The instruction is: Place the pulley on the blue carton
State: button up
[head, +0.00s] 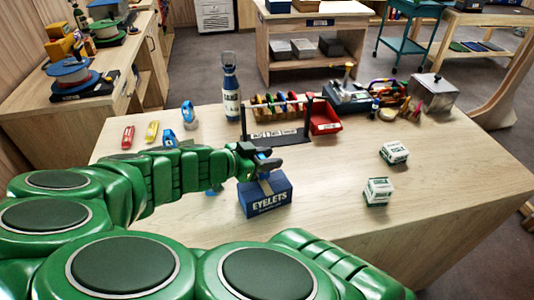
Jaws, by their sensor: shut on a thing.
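The blue carton (265,197), marked EYELETS, stands on the wooden table near the middle of the view. My gripper (265,163) is right over its top, with the green arm reaching in from the left. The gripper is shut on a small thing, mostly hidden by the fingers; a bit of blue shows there. It is probably the pulley, but I cannot make out its shape. I cannot tell whether the held thing touches the carton's top.
A rack (275,133) with colourful gear, a bottle (231,90) and a red bin (324,118) stand behind the carton. Two white-green boxes (394,153) (377,191) stand to its right. Small red (128,137) and yellow (152,131) items lie left.

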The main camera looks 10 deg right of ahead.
jog(key=shift+f, duration=0.2)
jog(key=o, duration=1.1)
jog(key=shift+r, duration=0.2)
jog(key=shift+v, duration=2.75)
